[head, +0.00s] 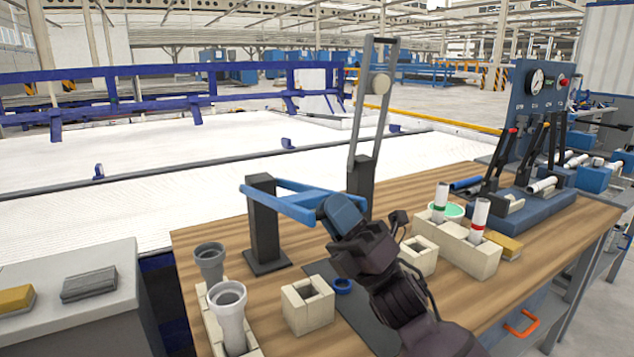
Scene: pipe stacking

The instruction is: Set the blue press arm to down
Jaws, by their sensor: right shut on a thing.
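The blue press arm (283,207) is a frame of two bars on a black post (263,225) with a flat foot, standing on the wooden bench. It lies close to level, its near end a little lower than its pivot end. My right gripper (340,214) is at the near right end of the blue press arm and is shut on it. The fingertips and the gripped end are largely hidden by the hand. My left gripper is not in view.
A second dark post (361,178) carries a tall grey frame (387,115) standing upright. Grey pipe fittings (229,312), cream blocks (307,308) and a blue ring (343,286) stand close by on the bench (480,292). A gauge panel (537,100) is at the back right.

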